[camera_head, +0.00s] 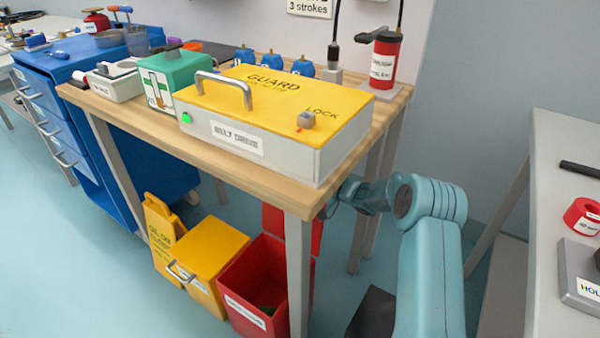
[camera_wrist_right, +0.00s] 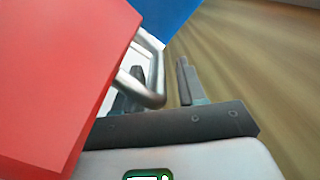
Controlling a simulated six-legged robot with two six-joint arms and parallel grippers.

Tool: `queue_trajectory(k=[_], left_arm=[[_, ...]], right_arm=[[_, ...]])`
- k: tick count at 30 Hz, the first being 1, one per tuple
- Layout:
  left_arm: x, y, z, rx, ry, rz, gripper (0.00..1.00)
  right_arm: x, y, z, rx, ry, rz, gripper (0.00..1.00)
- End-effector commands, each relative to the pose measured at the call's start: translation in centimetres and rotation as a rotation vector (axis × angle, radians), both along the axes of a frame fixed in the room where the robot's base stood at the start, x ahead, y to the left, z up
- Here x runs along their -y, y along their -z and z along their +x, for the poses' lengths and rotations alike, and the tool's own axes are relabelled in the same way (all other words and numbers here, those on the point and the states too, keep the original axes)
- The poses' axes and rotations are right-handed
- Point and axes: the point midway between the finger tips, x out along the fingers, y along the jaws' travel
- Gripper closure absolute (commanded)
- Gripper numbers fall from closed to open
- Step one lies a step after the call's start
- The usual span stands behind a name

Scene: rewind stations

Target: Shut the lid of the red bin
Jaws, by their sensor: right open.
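The red bin (camera_head: 247,275) stands on the floor under the front corner of the wooden bench, and its top is open. Its red lid (camera_head: 274,221) stands raised at the back of the bin, partly hidden by the bench leg. In the right wrist view a large red panel, apparently the lid (camera_wrist_right: 55,70), fills the left side, with a metal handle (camera_wrist_right: 157,85) on it. My right gripper (camera_wrist_right: 162,80) is open, one finger inside the handle loop and one outside it. My left gripper is not in view.
A yellow bin (camera_head: 214,246) with a handle stands left of the red bin, beside a yellow sign (camera_head: 160,232). The wooden bench (camera_head: 262,190) overhangs the bins, and its metal leg (camera_head: 298,270) stands close to the red bin. A grey table (camera_head: 560,150) is on the right.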

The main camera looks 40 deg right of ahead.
Motion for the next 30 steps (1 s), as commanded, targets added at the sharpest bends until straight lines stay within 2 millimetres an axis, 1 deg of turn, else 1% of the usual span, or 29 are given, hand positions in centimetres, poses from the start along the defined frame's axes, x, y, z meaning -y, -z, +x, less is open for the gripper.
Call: queue_trajectory(k=[1, 2, 3, 5, 11, 14, 17, 19, 24, 27, 30], left_arm=[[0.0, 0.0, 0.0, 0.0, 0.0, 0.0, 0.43], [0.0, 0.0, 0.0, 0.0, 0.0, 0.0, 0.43], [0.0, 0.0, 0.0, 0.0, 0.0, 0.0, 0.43], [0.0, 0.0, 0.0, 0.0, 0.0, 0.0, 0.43], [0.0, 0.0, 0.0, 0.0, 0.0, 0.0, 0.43], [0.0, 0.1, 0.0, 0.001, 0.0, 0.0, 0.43], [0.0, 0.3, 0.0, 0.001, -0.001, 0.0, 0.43], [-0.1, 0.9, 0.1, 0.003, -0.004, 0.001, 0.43], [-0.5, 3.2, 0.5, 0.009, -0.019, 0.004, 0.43], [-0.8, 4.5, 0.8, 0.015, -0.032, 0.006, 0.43], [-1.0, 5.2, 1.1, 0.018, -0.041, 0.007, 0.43]], right_arm=[[0.0, 0.0, 0.0, 0.0, 0.0, 0.0, 0.6], [0.0, 0.0, 0.0, 0.0, 0.0, 0.0, 0.66], [0.0, 0.0, 0.0, 0.0, 0.0, 0.0, 0.79], [0.0, 0.0, 0.0, 0.0, 0.0, 0.0, 0.99], [-0.1, 0.0, -0.1, 0.001, 0.0, -0.002, 1.0], [-1.0, -0.1, -0.3, 0.009, -0.003, -0.028, 1.0], [-3.0, -0.2, -0.8, 0.027, -0.004, -0.091, 1.0], [-4.9, 0.0, -1.4, 0.046, -0.005, -0.152, 1.0], [-9.5, 0.9, -2.7, 0.093, -0.006, -0.312, 1.0], [-11.6, 1.5, -3.3, 0.116, -0.004, -0.391, 1.0], [-13.0, 1.7, -3.7, 0.131, -0.003, -0.446, 1.0]])
